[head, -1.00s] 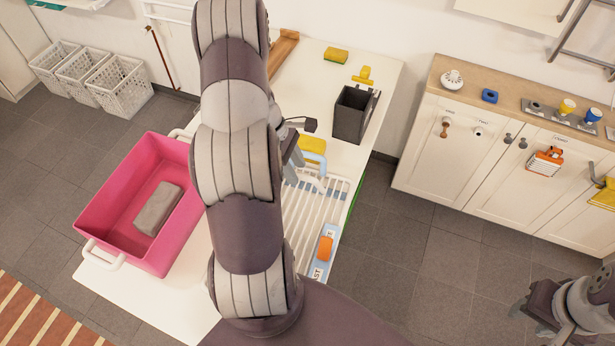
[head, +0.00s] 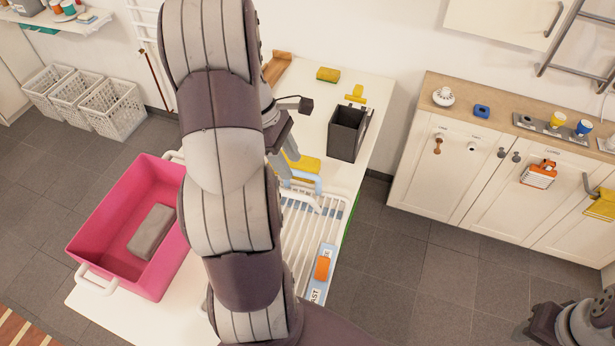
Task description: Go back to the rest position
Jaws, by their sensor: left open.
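My left arm crosses the middle of the head view and hides part of the table. My left gripper (head: 284,168) is open beside the arm, above the white table (head: 378,88), near a yellow piece (head: 304,163) and a light blue handle-like piece (head: 303,181). I see nothing held between its fingers, though the arm partly hides it.
A pink tub (head: 110,220) with a grey block (head: 151,232) stands left. A white rack (head: 308,240), an orange item (head: 322,268) on a pale blue strip and a dark bin (head: 347,133) stand right of my arm. Cabinets (head: 480,190) line the right; grey floor between is clear.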

